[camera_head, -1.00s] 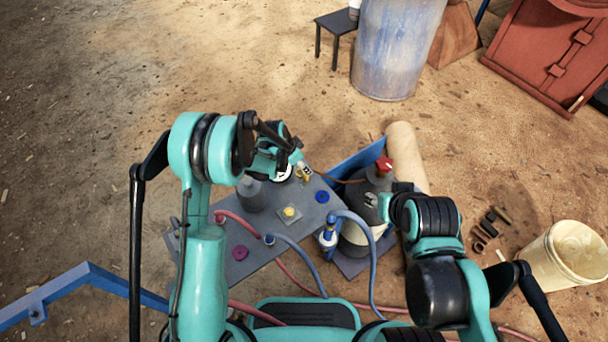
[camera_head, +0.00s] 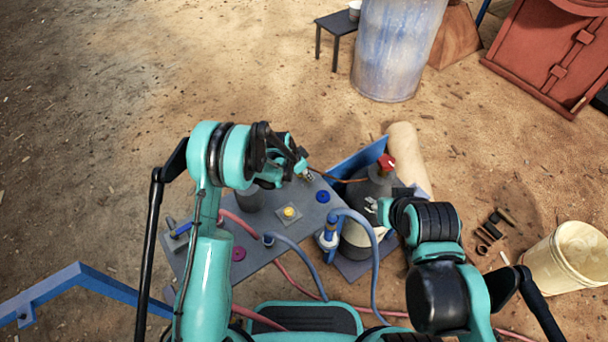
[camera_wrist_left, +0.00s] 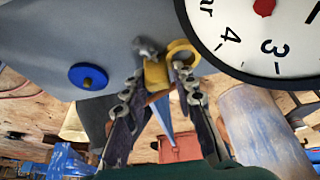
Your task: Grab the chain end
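A thin copper-brown chain or cord (camera_head: 345,180) runs from the red-topped dark cylinder (camera_head: 378,190) toward my left gripper (camera_head: 304,174). In the left wrist view my left gripper (camera_wrist_left: 162,78) has its fingers apart. A brass piece (camera_wrist_left: 155,76) shows between the fingertips, with a yellow ring (camera_wrist_left: 183,52) just beside it at the right fingertip. I cannot tell whether the fingers touch them, or which part is the chain end. My right gripper (camera_head: 372,205) is beside the dark cylinder; its finger opening is too small to tell.
A grey panel (camera_head: 255,255) carries a yellow button, blue and magenta knobs (camera_head: 238,254) and hoses (camera_head: 300,260). A large dial gauge (camera_wrist_left: 262,35) is close to the left gripper. A cream bucket (camera_head: 565,258) stands at right, a blue-white barrel (camera_head: 395,50) behind.

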